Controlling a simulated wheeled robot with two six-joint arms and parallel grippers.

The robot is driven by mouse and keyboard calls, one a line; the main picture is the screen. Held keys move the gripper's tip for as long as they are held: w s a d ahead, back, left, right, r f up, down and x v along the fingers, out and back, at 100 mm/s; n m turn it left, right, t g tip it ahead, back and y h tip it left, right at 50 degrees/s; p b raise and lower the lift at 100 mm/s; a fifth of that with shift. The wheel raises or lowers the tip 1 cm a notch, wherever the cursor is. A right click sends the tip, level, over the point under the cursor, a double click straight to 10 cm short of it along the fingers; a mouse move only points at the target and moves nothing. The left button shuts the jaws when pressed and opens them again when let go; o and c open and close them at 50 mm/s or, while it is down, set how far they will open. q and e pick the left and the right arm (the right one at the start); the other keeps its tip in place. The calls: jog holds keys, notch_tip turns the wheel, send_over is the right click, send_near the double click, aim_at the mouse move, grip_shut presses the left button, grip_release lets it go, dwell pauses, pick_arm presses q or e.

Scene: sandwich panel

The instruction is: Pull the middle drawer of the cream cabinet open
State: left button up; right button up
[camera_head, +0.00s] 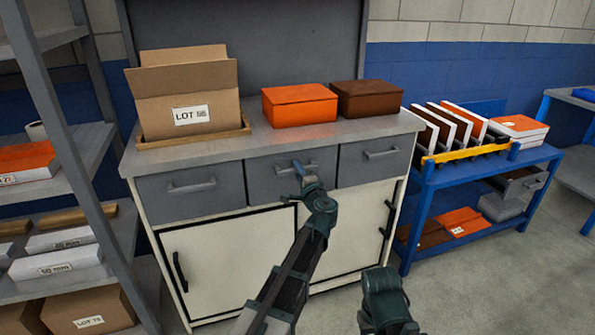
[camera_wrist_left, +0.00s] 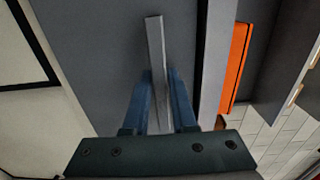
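The cream cabinet (camera_head: 235,255) stands in the middle of the head view with a row of three grey drawers under its top. The middle drawer (camera_head: 262,185) looks flush with its neighbours. My left gripper (camera_head: 303,168) is at its front, covering much of its handle. In the left wrist view the grey handle bar (camera_wrist_left: 154,40) runs between the two blue fingers of my left gripper (camera_wrist_left: 160,85). The fingers lie close against both sides of the bar and look shut on it.
An open carton (camera_head: 185,100), an orange box (camera_head: 299,105) and a brown box (camera_head: 369,99) sit on the cabinet top. A grey shelf (camera_head: 85,150) stands close on the left and a blue cart (camera_head: 430,190) on the right. The floor at front right is clear.

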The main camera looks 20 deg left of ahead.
pick_arm(q)
grip_shut()
dwell(1.1)
